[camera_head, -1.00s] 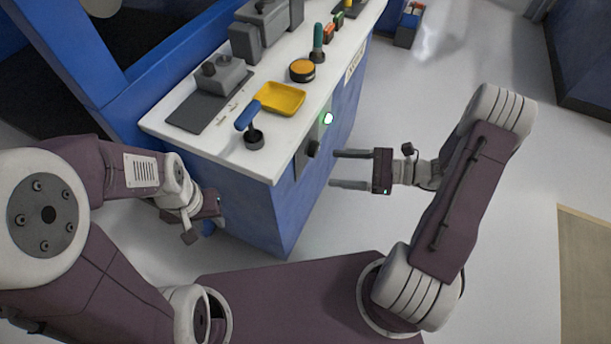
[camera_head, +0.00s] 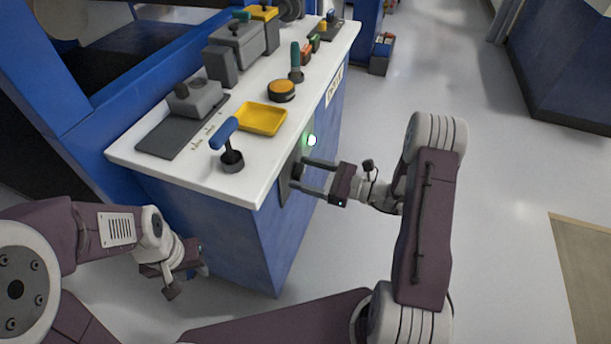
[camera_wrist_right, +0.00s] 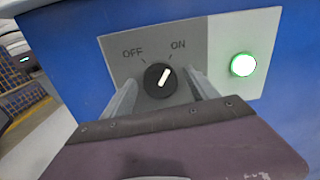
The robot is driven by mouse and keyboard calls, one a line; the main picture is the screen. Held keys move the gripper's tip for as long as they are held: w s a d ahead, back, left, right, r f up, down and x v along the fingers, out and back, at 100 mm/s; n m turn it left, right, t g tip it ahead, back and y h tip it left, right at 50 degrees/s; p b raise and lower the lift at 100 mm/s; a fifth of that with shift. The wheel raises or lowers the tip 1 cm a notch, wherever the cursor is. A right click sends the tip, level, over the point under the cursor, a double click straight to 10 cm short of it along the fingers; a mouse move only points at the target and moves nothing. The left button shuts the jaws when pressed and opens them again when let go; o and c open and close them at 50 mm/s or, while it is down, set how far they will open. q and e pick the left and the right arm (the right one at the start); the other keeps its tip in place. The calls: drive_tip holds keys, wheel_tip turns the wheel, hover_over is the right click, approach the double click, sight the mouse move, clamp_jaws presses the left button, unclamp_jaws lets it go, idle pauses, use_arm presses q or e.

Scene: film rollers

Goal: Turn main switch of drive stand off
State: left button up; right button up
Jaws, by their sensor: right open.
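The main switch is a round black knob (camera_wrist_right: 158,80) on a grey plate marked OFF and ON, on the blue side of the drive stand. Its white pointer tilts up and right, towards ON. It also shows in the head view (camera_head: 298,168). A green lamp (camera_wrist_right: 243,64) glows right of it. My right gripper (camera_head: 303,174) is open, its two fingers reaching to either side of the knob; in the wrist view a finger stands left and right of it. I cannot tell if they touch it. My left gripper (camera_head: 171,284) hangs low by the stand's near left side, its jaws unclear.
The stand's white top (camera_head: 190,182) carries a blue-handled lever (camera_head: 225,135), a yellow tray (camera_head: 262,118), an orange button (camera_head: 281,90) and a green-handled lever (camera_head: 296,62). Grey floor (camera_head: 480,200) right of the stand is open.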

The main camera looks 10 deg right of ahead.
drive_tip(key=c, duration=1.4)
drive_tip(key=shift+o, duration=0.2)
drive_tip(key=shift+n, duration=0.4)
drive_tip(key=n, duration=0.2)
drive_tip(key=shift+n+b, duration=0.3)
drive_tip(key=shift+n, duration=0.1)
drive_tip(key=n+b, duration=0.1)
drive_tip(key=n, duration=0.2)
drive_tip(key=shift+f+n, duration=0.15)
drive_tip(key=shift+n, duration=0.25)
drive_tip(key=n+b, duration=0.2)
drive_tip(key=n, duration=0.1)
drive_tip(key=shift+n+b, duration=1.05)
drive_tip(key=shift+n, duration=0.95)
